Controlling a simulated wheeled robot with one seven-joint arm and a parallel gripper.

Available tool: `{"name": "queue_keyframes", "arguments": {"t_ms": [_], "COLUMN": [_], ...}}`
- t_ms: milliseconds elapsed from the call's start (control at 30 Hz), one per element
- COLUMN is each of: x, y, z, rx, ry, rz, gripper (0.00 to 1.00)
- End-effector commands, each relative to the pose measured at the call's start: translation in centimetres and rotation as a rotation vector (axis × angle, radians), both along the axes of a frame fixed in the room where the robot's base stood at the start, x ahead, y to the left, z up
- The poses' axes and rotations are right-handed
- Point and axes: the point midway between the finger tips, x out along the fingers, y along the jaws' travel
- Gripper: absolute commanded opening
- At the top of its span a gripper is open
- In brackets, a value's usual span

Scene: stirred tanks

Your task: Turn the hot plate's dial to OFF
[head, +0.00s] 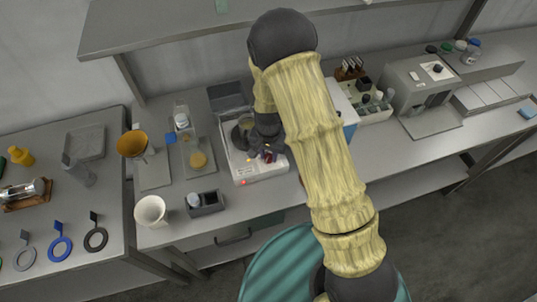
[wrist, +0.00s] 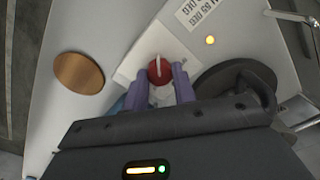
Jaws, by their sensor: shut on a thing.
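The hot plate (head: 262,173) is a white unit on the bench in the head view, with a red light at its front edge. Its dial (wrist: 158,68) is a red round knob with a white pointer line in the wrist view. The pointer runs nearly straight up and down in that view. My gripper (wrist: 160,80) has its two purple fingers on either side of the dial, shut on it. In the head view my gripper (head: 268,154) is low over the plate's front and covers the dial. No OFF mark is readable.
In the wrist view, an amber light (wrist: 210,40), a printed label (wrist: 205,12) and a brown disc (wrist: 78,73) are near the dial. A dark box (head: 206,204) and white cup (head: 150,211) stand left of the plate. A grey shelf (head: 180,28) is above.

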Motion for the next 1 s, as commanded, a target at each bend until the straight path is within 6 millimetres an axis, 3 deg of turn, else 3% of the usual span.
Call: {"name": "queue_keyframes", "arguments": {"t_ms": [1000], "x": [0.02], "y": [0.09], "z": [0.02], "rx": [0.002], "ry": [-0.001], "rz": [0.962], "gripper": [0.04]}}
